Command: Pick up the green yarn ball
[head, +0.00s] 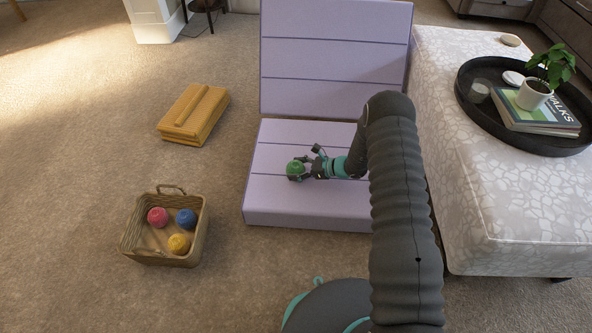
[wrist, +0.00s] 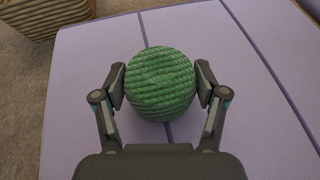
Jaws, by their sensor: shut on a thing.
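The green yarn ball (head: 295,170) is at the left part of the lilac cushion's flat seat (head: 262,205) in the head view. My gripper (head: 300,169) is shut on it. In the wrist view the green yarn ball (wrist: 160,84) sits between both fingers of my gripper (wrist: 161,88), with a finger pad against each side. Its underside is hidden, so I cannot tell whether it touches the cushion.
A wicker basket (head: 163,258) with pink, blue and yellow yarn balls stands on the carpet at left. A patterned ottoman (head: 520,205) with a black tray (head: 552,148) stands at right. Carpet between basket and cushion is clear.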

